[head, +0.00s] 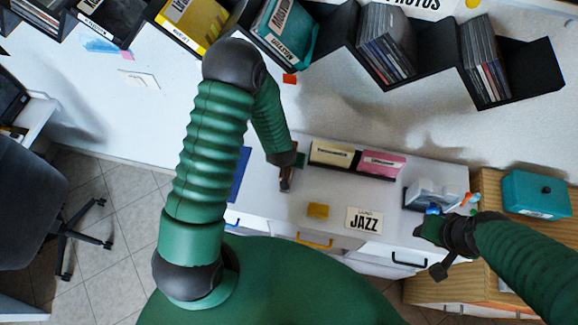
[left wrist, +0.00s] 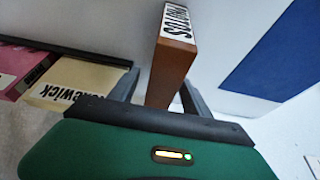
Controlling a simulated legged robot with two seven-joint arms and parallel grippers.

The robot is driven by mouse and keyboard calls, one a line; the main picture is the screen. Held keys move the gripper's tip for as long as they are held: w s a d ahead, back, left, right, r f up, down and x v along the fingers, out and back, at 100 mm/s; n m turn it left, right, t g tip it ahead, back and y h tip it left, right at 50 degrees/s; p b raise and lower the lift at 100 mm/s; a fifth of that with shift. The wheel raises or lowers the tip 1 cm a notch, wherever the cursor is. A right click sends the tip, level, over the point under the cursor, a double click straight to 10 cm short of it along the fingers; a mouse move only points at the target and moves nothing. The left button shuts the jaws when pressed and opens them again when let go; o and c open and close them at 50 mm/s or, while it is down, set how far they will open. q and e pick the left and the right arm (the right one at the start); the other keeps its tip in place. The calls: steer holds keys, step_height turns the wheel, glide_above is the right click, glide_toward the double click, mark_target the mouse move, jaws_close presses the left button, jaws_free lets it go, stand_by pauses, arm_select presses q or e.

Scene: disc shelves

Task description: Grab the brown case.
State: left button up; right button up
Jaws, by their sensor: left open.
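The brown case (left wrist: 172,66) stands upright in the left wrist view, with a white label reading PHOTOS on its narrow edge. It lies between the two fingers of my left gripper (left wrist: 160,92), which is open around it. Its lower part is hidden behind the gripper body. In the head view the brown case (head: 286,181) shows only as a small strip on the white cabinet top, at the end of my left arm. My right gripper (head: 431,250) is at the right, open and empty near the cabinet's front edge.
A cream case (head: 333,155) and a pink case (head: 381,163) lie to the right of the brown case. A yellow block (head: 318,211) and a JAZZ card (head: 364,220) are nearer the front. A blue panel (head: 239,174) is at left. A teal box (head: 537,194) sits on the wooden cabinet.

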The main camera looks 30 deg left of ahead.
arm_select(q)
jaws_close()
stand_by(0.4)
steer(key=shift+r, duration=0.8)
step_height(320, 180, up, 3)
steer(key=shift+w+f, duration=0.1)
steer(key=shift+f, duration=0.1)
steer(key=s+d+p, duration=0.2)
steer(key=s+p, duration=0.2)
steer(key=s, duration=0.3)
steer(key=s+d+r+p, duration=0.1)
steer(key=s+d+p, duration=0.2)
steer(key=s, duration=0.5)
steer(key=shift+s+r+p, duration=0.2)
steer(key=shift+s+p, duration=0.05)
steer(key=shift+p, duration=0.65)
